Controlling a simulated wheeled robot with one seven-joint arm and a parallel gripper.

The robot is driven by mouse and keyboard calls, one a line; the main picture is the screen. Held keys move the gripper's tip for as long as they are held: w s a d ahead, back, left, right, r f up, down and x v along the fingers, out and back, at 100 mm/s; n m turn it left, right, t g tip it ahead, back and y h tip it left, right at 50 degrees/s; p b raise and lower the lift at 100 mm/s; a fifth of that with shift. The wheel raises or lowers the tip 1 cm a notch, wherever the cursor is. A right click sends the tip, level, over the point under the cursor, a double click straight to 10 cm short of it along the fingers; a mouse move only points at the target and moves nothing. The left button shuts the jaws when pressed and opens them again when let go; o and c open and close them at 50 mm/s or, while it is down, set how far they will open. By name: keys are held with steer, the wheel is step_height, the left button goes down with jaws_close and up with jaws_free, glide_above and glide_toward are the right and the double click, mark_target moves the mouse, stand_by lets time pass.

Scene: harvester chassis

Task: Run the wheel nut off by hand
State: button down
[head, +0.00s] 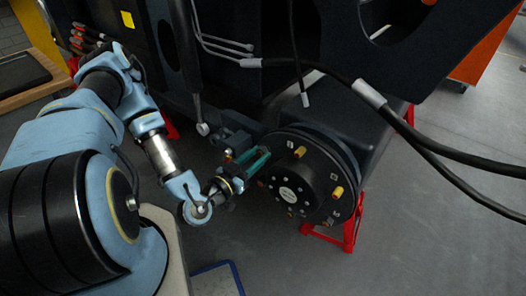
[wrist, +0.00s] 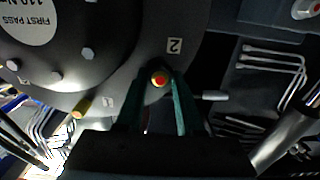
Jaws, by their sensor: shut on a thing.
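The dark round wheel hub (head: 318,172) has a raised centre, numbered plates and several brass-coloured nuts. My gripper (head: 262,156) reaches its left side with two teal fingers. In the wrist view my gripper (wrist: 160,84) is shut on a wheel nut (wrist: 160,79), seen end-on with a red and yellow centre, just below the plate marked 2 (wrist: 174,46). In the head view the fingers hide this nut. Another brass nut (wrist: 82,107) sits at the lower left in the wrist view. Whether the held nut is still on its stud I cannot tell.
A black cable (head: 385,108) hangs across the right of the hub. A red stand (head: 348,232) is under the hub. A dark tray with metal wrenches (wrist: 272,62) lies at the right of the wrist view. Grey floor is clear at lower right.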

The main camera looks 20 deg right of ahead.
steer(key=n, duration=0.3)
steer(key=shift+a, duration=0.15)
steer(key=n, duration=0.3)
steer(key=shift+s+f+n, duration=0.1)
steer(key=shift+n, duration=0.2)
steer(key=n+b, duration=0.1)
steer(key=n, duration=0.5)
steer(key=shift+b, duration=0.3)
steer(key=n, duration=0.6)
steer(key=shift+s+b, duration=0.1)
steer(key=shift+b, duration=0.25)
steer(key=n, duration=0.6)
steer(key=shift+a+n+b, duration=0.1)
steer(key=shift+n+b, duration=0.2)
steer(key=shift+b, duration=0.05)
steer(key=shift+c, duration=2.3)
jaws_free()
steer(key=shift+c, duration=0.3)
steer(key=shift+c, duration=0.8)
